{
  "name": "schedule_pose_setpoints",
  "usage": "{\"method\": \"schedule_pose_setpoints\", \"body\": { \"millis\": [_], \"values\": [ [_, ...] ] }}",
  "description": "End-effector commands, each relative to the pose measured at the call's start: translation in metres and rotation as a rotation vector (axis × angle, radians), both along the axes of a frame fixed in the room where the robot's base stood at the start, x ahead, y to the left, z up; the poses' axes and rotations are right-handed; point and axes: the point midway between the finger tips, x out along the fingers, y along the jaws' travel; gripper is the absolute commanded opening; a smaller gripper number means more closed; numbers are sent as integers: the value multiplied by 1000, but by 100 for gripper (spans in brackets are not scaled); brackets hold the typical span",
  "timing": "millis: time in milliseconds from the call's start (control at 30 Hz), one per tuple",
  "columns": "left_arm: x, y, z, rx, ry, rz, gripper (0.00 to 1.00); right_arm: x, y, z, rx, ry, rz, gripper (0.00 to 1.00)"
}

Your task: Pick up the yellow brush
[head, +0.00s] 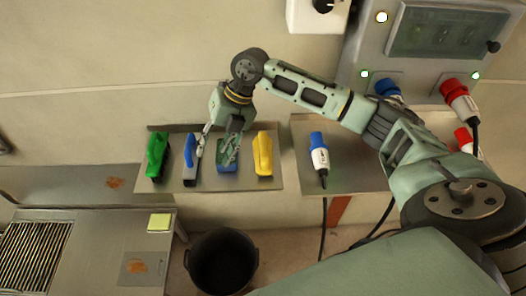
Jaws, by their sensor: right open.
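The yellow brush (263,152) lies at the right end of a row of brushes on a grey metal shelf (209,182). Its yellow body is on top, with a dark part at its lower end. My right gripper (216,151) is open and empty, pointing down above the blue brushes, to the left of the yellow brush. One finger is near the left blue brush (189,158); the other partly covers the right blue brush (227,169). I cannot tell whether the fingers touch them. My left gripper is not in view.
A green brush (156,155) lies at the shelf's left end. A blue and white plug (319,155) lies on a second shelf to the right. A control panel (445,35) with red connectors is at upper right. A black bin (221,262) stands below.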

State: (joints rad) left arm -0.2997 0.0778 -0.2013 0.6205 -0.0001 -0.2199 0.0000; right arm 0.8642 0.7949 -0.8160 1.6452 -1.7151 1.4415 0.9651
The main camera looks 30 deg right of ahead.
Motion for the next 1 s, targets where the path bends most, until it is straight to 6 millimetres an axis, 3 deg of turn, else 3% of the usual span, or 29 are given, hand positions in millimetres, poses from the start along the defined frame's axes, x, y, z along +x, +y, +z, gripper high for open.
{"method": "schedule_pose_setpoints", "body": {
  "millis": [33, 100, 200, 300, 567, 767, 1000],
  "values": [
    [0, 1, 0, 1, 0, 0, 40, 5, -39, 3, -121, 27, -44, 42],
    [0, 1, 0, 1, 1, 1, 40, 4, -83, 7, -257, 69, -102, 42],
    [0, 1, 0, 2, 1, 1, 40, 1, -125, 15, -385, 114, -168, 42],
    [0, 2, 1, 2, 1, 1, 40, -2, -146, 19, -447, 138, -205, 42],
    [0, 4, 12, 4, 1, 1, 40, -3, -150, -6, -461, 148, -210, 42],
    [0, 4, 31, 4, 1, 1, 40, -2, -150, -33, -460, 150, -209, 42],
    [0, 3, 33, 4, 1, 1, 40, -1, -150, -56, -458, 144, -209, 42]
  ]
}}
